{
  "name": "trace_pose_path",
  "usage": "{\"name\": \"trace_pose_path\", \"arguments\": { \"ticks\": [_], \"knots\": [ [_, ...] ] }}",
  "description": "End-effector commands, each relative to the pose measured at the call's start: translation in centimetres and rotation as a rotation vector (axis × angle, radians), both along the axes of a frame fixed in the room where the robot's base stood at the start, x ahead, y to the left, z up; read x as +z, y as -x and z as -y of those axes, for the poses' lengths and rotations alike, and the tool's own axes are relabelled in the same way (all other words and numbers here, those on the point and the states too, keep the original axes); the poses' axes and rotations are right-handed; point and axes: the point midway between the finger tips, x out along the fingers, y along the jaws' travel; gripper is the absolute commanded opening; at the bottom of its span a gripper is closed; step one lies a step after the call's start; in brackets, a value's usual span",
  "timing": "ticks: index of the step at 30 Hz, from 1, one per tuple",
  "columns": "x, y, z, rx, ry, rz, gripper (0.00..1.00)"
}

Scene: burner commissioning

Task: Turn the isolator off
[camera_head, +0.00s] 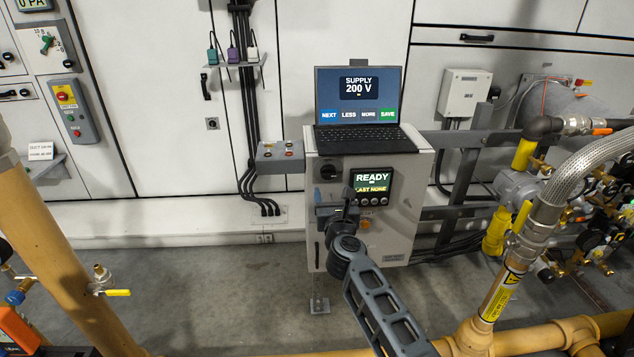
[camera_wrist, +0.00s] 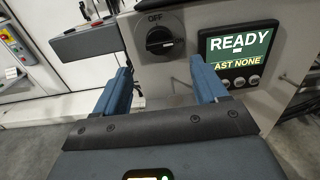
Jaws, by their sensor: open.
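The isolator is a round black rotary knob (camera_head: 328,172) on the upper left of the grey cabinet's front. In the wrist view the knob (camera_wrist: 159,41) sits on a grey plate marked OFF at its top, and its grip bar looks roughly level, not pointing up at OFF. My gripper (camera_wrist: 160,75) is open and empty, with its two blue fingers apart and pointing toward the cabinet below the knob. In the head view my gripper (camera_head: 338,208) is in front of the cabinet, below and slightly right of the knob, and appears not to touch it.
A display (camera_head: 371,182) right of the knob reads READY and LAST NONE. A laptop (camera_head: 357,110) showing SUPPLY 200 V stands on the cabinet (camera_head: 405,225). A small grey box (camera_head: 279,157) juts out at left. Pipes and valves (camera_head: 525,190) crowd the right side.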

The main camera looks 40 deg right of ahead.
Motion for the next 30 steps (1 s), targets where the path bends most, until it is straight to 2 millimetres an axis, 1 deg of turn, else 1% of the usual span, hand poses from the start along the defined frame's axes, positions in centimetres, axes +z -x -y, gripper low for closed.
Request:
{"name": "trace_pose_path", "arguments": {
  "ticks": [5,12,15,21,28,29,30],
  "knots": [
    [-0.1,-1.6,1.1,-0.001,-0.002,0.001,0.72],
    [-0.2,-4.5,3.2,-0.001,0.000,0.001,0.72],
    [-0.2,-5.5,3.6,0.001,0.001,0.000,0.72],
    [-0.1,-6.2,4.2,0.001,0.002,-0.001,0.72],
    [0.0,-6.3,4.2,0.001,0.002,-0.001,0.72],
    [0.0,-6.3,4.2,0.001,0.002,-0.001,0.71],
    [0.0,-6.3,4.2,0.001,0.002,-0.001,0.67]
  ]
}}
